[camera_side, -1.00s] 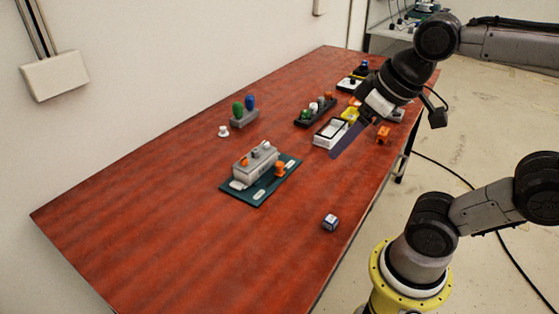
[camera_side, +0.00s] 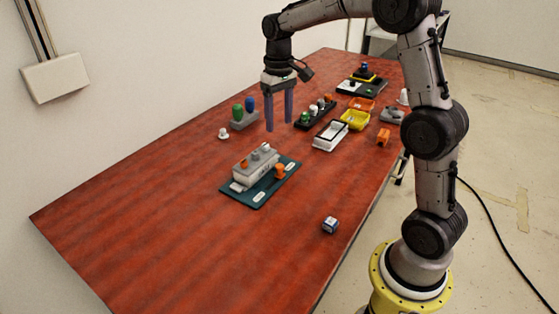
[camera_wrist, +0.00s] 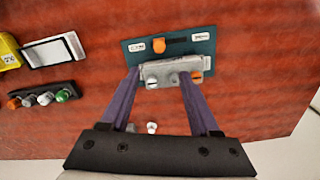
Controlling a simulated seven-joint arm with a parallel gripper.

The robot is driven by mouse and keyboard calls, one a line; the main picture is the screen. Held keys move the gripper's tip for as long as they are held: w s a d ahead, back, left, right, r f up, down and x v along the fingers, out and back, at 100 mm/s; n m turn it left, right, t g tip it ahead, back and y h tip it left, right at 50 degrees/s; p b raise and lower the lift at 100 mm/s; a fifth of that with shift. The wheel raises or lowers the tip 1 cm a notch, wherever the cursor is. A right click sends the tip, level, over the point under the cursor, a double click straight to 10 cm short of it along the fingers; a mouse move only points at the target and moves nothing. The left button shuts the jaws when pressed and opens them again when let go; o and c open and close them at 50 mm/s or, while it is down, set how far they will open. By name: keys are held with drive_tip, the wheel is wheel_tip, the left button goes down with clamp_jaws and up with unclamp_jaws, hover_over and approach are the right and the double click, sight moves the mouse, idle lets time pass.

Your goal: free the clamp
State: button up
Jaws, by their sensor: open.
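A teal board (camera_side: 268,187) lies on the table, with a long grey block (camera_side: 254,164) on it. The block has an orange knob (camera_side: 244,163) and grey knobs on top. A separate orange knob (camera_side: 280,171) stands on the board beside the block. I cannot tell for certain which part is the clamp. My gripper (camera_side: 278,124) is open and empty, pointing down, above the table behind the block. In the wrist view my gripper (camera_wrist: 159,74) has its fingers spread, with the grey block (camera_wrist: 170,70) beyond the tips and the teal board (camera_wrist: 185,50) further up.
A grey holder (camera_side: 243,122) with green and blue pegs and a small white knob (camera_side: 223,133) stand left of my gripper. A black rack (camera_side: 315,114), white tray (camera_side: 330,136), yellow bin (camera_side: 355,119) and orange piece (camera_side: 383,137) lie right. A cube (camera_side: 330,224) lies in front. The left table is clear.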

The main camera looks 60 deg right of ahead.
sight(279, 165)
wheel_tip(279, 165, down, 14)
drive_tip(key=shift+s+r, duration=0.1)
idle(0.5)
clamp_jaws()
drive_tip(key=shift+r, duration=0.1)
idle(1.2)
